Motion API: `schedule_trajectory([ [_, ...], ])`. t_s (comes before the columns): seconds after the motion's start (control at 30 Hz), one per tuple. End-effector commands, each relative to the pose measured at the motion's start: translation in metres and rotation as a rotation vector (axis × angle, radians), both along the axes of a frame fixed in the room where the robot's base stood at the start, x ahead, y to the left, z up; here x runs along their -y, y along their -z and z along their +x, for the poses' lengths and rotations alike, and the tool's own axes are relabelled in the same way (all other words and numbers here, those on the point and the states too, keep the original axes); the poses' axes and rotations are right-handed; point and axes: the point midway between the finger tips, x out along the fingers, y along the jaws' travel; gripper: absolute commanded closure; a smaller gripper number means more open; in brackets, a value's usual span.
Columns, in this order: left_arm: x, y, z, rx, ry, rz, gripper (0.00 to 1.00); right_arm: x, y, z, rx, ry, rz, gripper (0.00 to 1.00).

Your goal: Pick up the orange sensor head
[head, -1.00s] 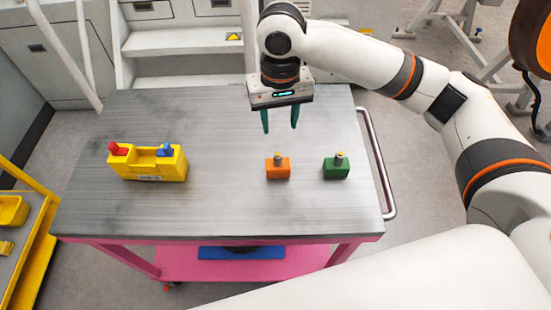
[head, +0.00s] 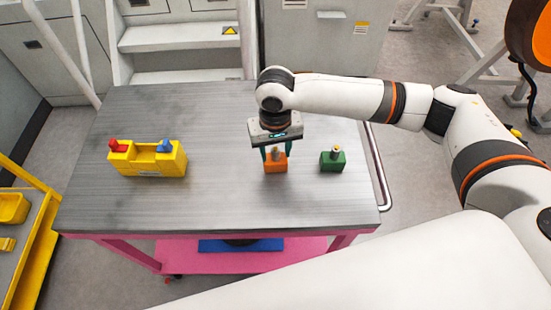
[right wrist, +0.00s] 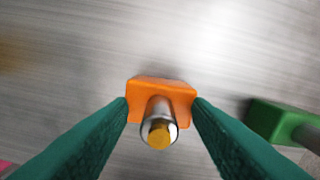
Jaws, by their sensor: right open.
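The orange sensor head (head: 275,164), a small block with a silver, yellow-tipped stub on top, stands upright on the grey cart top (head: 215,205). My right gripper (head: 275,153) is open and lowered over it, pointing down. In the right wrist view the orange sensor head (right wrist: 160,98) lies between the tips of the green fingers (right wrist: 160,105), one on each side. I cannot tell whether the fingers touch it. My left gripper is not in view.
A green block (head: 332,162) with a similar stub stands just right of the orange one. A yellow holder (head: 148,160) with red and blue parts sits on the left of the cart. The cart top between them is clear. A rail (head: 379,170) runs along the cart's right edge.

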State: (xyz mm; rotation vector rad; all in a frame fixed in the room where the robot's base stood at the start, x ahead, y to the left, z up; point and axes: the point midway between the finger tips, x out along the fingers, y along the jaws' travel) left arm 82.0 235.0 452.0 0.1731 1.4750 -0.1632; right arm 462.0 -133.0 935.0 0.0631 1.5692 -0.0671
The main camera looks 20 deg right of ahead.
Motion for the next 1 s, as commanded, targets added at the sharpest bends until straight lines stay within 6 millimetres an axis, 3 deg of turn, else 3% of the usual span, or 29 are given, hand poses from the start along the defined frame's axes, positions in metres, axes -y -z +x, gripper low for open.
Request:
schedule_trajectory([
  [0.17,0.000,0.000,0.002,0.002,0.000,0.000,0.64,0.000,0.000,0.000,0.000,-0.001,0.000,0.56],
  [0.43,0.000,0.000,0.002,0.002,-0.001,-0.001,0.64,0.000,0.000,0.000,0.000,-0.001,0.000,1.00],
  [0.77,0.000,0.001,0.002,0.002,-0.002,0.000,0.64,0.000,-0.006,0.001,0.001,0.000,0.000,1.00],
  [1.0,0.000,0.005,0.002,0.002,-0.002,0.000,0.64,-0.001,-0.050,0.001,0.003,-0.001,0.002,1.00],
])
